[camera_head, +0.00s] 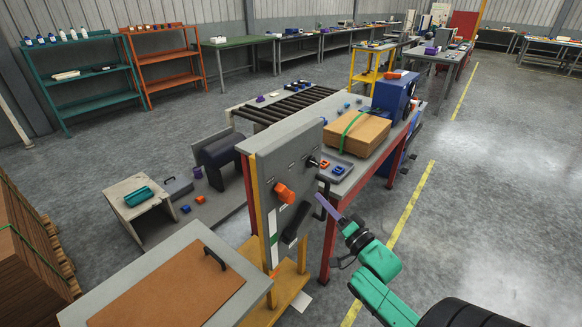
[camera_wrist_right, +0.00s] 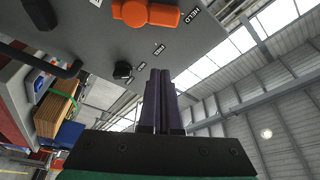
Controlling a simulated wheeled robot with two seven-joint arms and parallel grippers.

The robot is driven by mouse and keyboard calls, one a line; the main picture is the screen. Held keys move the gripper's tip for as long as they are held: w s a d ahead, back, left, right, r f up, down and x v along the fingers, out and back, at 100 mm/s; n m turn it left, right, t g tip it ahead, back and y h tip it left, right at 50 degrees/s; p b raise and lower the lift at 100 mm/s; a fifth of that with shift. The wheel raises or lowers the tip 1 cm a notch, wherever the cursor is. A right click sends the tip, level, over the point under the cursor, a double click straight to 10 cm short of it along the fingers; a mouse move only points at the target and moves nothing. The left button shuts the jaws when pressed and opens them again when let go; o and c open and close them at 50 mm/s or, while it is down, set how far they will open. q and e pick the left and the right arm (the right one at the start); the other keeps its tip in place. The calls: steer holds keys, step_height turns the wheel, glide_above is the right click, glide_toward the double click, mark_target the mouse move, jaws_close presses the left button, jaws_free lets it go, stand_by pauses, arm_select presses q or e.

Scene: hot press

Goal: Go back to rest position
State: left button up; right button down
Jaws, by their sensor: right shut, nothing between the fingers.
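My right gripper (camera_head: 328,206) has purple fingers and comes in from the lower right on a green and black wrist. It is beside the right edge of the upright grey control panel (camera_head: 262,160). In the right wrist view its fingers (camera_wrist_right: 165,82) are together with nothing between them, and they point up past the panel's edge toward the ceiling. The panel carries an orange knob (camera_head: 284,193), which also shows in the wrist view (camera_wrist_right: 145,13), and a small black knob (camera_wrist_right: 123,70). Whether the gripper touches the panel I cannot tell. My left gripper is not in view.
A grey worktable behind the panel holds a cardboard stack (camera_head: 360,138) and a blue machine (camera_head: 391,97). A brown-topped board (camera_head: 165,290) is at the lower left. Open floor (camera_head: 480,210) lies to the right, with a yellow line.

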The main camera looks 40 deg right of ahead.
steer(key=s+a+f+n+g+h, duration=0.1)
steer(key=s+f+n+g, duration=0.3)
steer(key=f, duration=1.3)
steer(key=s+a+f+n+g, duration=0.1)
steer(key=s+f+g, duration=0.45)
steer(key=f, duration=1.05)
steer(key=s+a+f+n+g, duration=0.4)
steer(key=s+f, duration=0.5)
steer(key=s, duration=0.3)
steer(key=s+a+f+n+g+y, duration=0.1)
steer(key=s+a+f+n+g, duration=0.4)
steer(key=s, duration=0.7)
step_height(320, 180, down, 4)
steer(key=shift+s+a+f, duration=0.15)
steer(key=shift+s+a, duration=0.25)
steer(key=shift+a, duration=0.65)
steer(key=shift+g, duration=0.25)
